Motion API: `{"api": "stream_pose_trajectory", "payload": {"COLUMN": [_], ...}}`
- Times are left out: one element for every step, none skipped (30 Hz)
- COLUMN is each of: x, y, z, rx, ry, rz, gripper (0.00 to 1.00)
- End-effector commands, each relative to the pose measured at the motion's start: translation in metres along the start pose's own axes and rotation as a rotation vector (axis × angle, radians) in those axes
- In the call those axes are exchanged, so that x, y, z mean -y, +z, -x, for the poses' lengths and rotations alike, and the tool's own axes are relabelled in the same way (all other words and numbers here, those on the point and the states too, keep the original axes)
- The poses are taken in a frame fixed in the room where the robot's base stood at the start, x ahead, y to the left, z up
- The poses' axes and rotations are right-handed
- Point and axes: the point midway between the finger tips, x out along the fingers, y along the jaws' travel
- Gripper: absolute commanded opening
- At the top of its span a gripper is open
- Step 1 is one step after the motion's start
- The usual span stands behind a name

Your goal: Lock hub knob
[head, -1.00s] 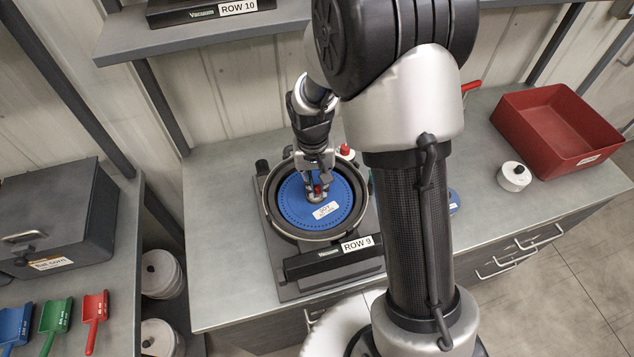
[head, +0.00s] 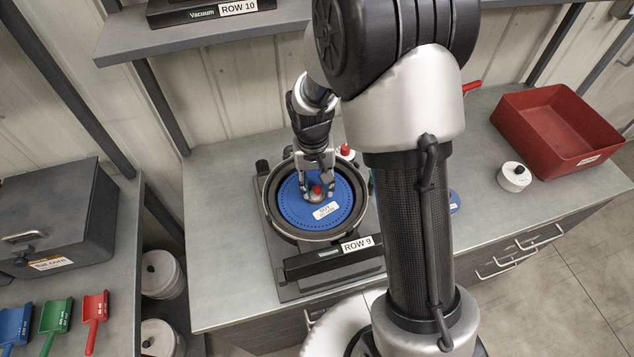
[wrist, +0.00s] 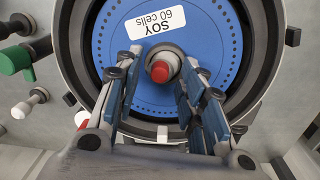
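The hub knob (head: 316,190) is a small red cap on a grey metal hub at the centre of the blue seed disc (head: 293,211). The disc carries a white "SOY 60 cells" label and sits inside the round dark housing of the ROW 9 seed meter (head: 270,226). In the wrist view, the red knob (wrist: 160,72) shows between the two fingers. My gripper (wrist: 159,62) is open, with one finger on each side of the hub and a visible gap to the knob. I cannot tell which way the knob is turned.
A red bin (head: 535,108) and a white round canister (head: 514,177) stand on the bench to the right. A small red-topped fitting (head: 346,151) is behind the housing. Coloured scoops and a dark box (head: 62,215) are on the left bench. A shelf (head: 200,38) hangs behind.

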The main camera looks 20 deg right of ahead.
Motion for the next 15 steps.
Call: {"api": "stream_pose_trajectory", "payload": {"x": [0.0, 0.0, 0.0, 0.001, 0.001, 0.001, 0.001, 0.001, 0.001, 0.001, 0.001, 0.001, 0.001, 0.001, 0.001], "y": [-0.001, -0.001, -0.001, -0.001, -0.001, -0.002, -0.002, -0.002, -0.002, -0.002, -0.002, -0.001, -0.001, -0.002, -0.001], "z": [0.004, 0.007, 0.012, 0.017, 0.023, 0.031, 0.037, 0.044, 0.053, 0.06, 0.067, 0.075, 0.081, 0.086, 0.093], "rx": [-0.002, -0.003, -0.004, -0.005, -0.005, -0.007, -0.007, -0.007, -0.009, -0.007, -0.008, -0.007, -0.006, -0.007, -0.005], "ry": [-0.001, -0.001, -0.001, -0.002, -0.002, -0.002, -0.002, -0.002, -0.003, -0.002, -0.002, -0.002, -0.002, -0.002, -0.001], "rz": [0.0, 0.0, 0.0, 0.0, 0.0, 0.0, 0.0, 0.0, 0.001, 0.001, 0.001, 0.001, 0.001, 0.001, 0.001], "gripper": [0.37, 0.37, 0.37, 0.37, 0.37, 0.37, 0.37, 0.37, 0.37, 0.37, 0.37, 0.37, 0.37, 0.37, 0.37]}}
